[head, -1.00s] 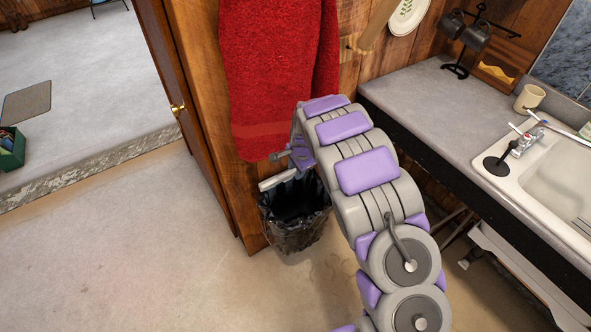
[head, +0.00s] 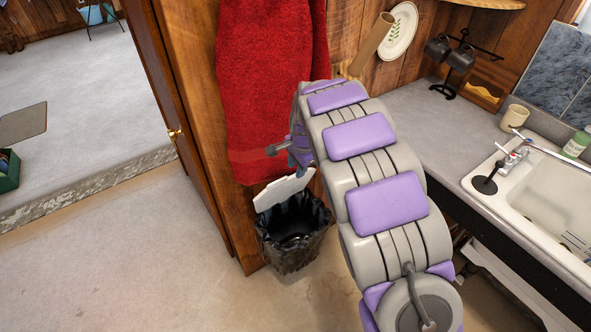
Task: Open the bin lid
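The bin (head: 292,252), lined with a black bag, stands on the floor against the wood wall below the red towel. Its white lid (head: 283,190) is raised and tilted up at the back, and the dark opening shows. My gripper (head: 284,148) is just above the lid, in front of the towel. My arm covers part of it, and I cannot tell whether its fingers are apart or whether it touches the lid.
A red towel (head: 270,80) hangs on the wall above the bin. A wooden door (head: 165,90) is to the left. A grey counter (head: 410,110) with a sink (head: 550,205) is on the right. The floor (head: 120,270) at front left is clear.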

